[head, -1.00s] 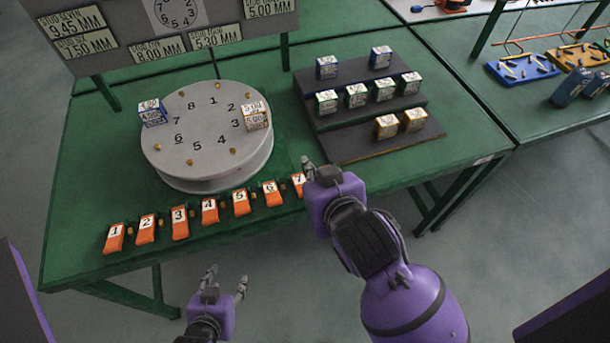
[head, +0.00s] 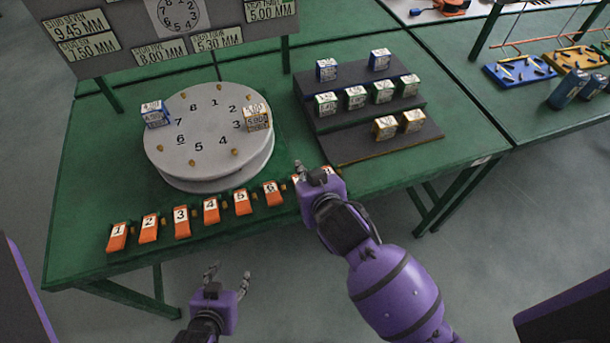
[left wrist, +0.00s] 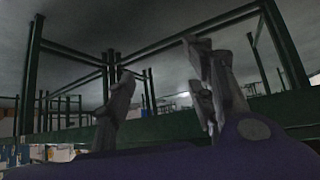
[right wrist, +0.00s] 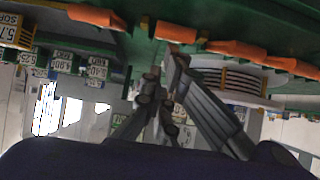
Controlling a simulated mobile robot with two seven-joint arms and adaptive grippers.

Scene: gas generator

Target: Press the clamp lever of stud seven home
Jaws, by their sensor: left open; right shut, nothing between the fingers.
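The row of orange numbered clamp levers lies along the table's front edge.
A round grey numbered turntable (head: 208,160) stands behind the levers, with small boxes (head: 156,113) on it. A dark stepped rack (head: 350,130) with several boxes stands to the right. A sign board (head: 130,40) stands at the back. Floor is free in front.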

